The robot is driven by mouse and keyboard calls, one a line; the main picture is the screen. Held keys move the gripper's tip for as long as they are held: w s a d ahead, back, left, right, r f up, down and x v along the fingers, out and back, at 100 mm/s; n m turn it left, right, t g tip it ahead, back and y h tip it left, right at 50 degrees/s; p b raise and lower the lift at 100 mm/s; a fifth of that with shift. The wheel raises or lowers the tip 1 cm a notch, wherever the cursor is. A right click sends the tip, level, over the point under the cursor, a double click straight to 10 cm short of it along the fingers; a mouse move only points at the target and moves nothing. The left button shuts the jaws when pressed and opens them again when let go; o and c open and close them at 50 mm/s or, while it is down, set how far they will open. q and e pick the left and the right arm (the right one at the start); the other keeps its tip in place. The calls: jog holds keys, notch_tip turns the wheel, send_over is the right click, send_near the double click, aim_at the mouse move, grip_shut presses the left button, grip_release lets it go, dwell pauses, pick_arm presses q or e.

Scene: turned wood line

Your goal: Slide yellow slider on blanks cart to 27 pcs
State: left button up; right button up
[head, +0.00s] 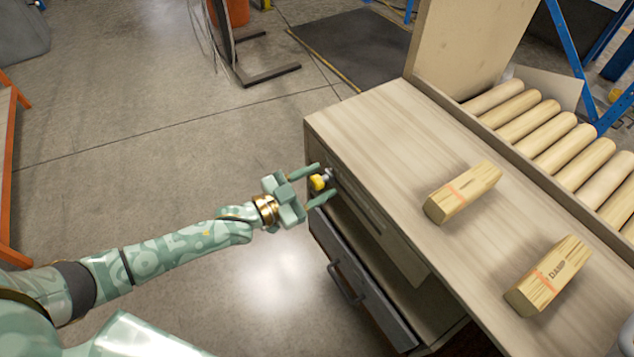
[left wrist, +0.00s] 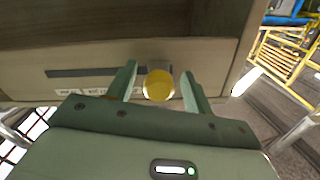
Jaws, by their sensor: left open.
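The yellow slider (head: 318,182) is a round knob on the front of the wooden blanks cart (head: 375,125), near the cart's far left corner. It also shows in the left wrist view (left wrist: 158,86), at the right end of a dark slot (left wrist: 95,72) with small labels below it that I cannot read. My left gripper (head: 319,182) is open, with one finger on each side of the yellow knob. In the left wrist view the fingers (left wrist: 158,82) stand apart from the knob, with gaps on both sides. My right gripper is not in view.
Two wooden blocks (head: 463,192) (head: 547,275) lie on the cart top, the nearer one marked "DAMP". Several wooden rollers (head: 545,135) lie along the right side.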

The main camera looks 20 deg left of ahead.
aim_at(359, 209)
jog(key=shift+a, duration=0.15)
pick_arm(q)
grip_shut()
jog(key=s+d+p, duration=0.1)
jog(key=d, duration=0.1)
jog(key=s+d+p, duration=0.1)
jog(key=s+d, duration=0.1)
jog(key=s+d+p, duration=0.1)
jog(key=s+d, duration=0.1)
jog(key=d, duration=0.1)
jog(key=shift+s+r+p, duration=0.15)
jog(key=shift+s+p, duration=0.05)
jog(key=shift+p, duration=0.2)
jog(key=shift+s+d, duration=0.35)
jog(key=shift+d, duration=0.15)
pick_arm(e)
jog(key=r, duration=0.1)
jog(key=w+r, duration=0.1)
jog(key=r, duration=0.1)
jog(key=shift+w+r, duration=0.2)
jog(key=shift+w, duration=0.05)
pick_arm(q)
grip_release()
